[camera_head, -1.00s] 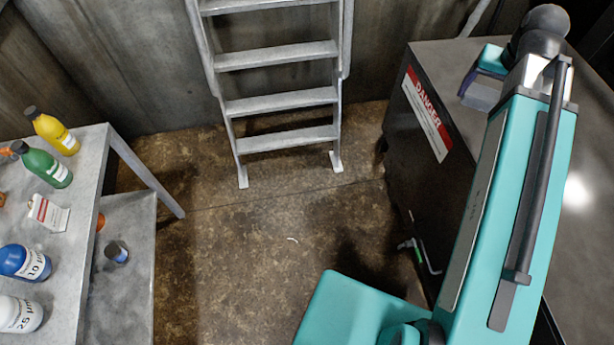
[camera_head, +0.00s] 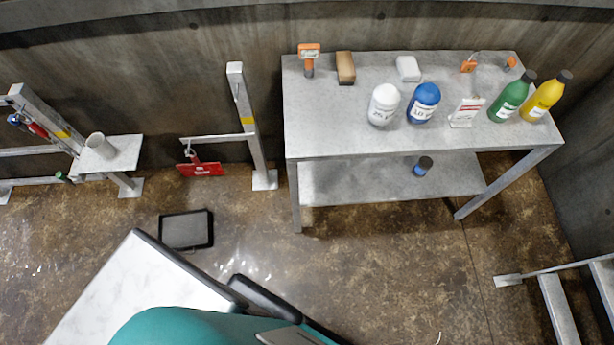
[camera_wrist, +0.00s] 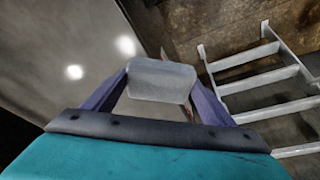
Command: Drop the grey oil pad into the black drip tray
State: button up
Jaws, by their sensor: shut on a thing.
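The grey oil pad (camera_wrist: 163,80), a pale grey block with rounded edges, is between the two purple fingers of my gripper (camera_wrist: 160,84) in the wrist view. My gripper is shut on it and holds it in the air. The black drip tray (camera_head: 186,230) lies on the brown floor at the lower left of the head view. It is a shallow rectangular tray and looks empty. My gripper and the pad are not in the head view, and the tray is not in the wrist view.
A metal table (camera_head: 310,135) with several bottles and a light block (camera_head: 408,68) stands beyond the tray, to its right. A post with a red tag (camera_head: 200,168) stands behind the tray. A ladder (camera_wrist: 255,70) and a broad grey surface (camera_wrist: 60,40) show in the wrist view.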

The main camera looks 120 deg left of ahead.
aim_at(188, 229)
jog(key=u, duration=1.15)
jog(key=i, duration=0.55)
jog(key=z, duration=0.4)
jog(key=k, duration=0.1)
jog(key=u, duration=2.25)
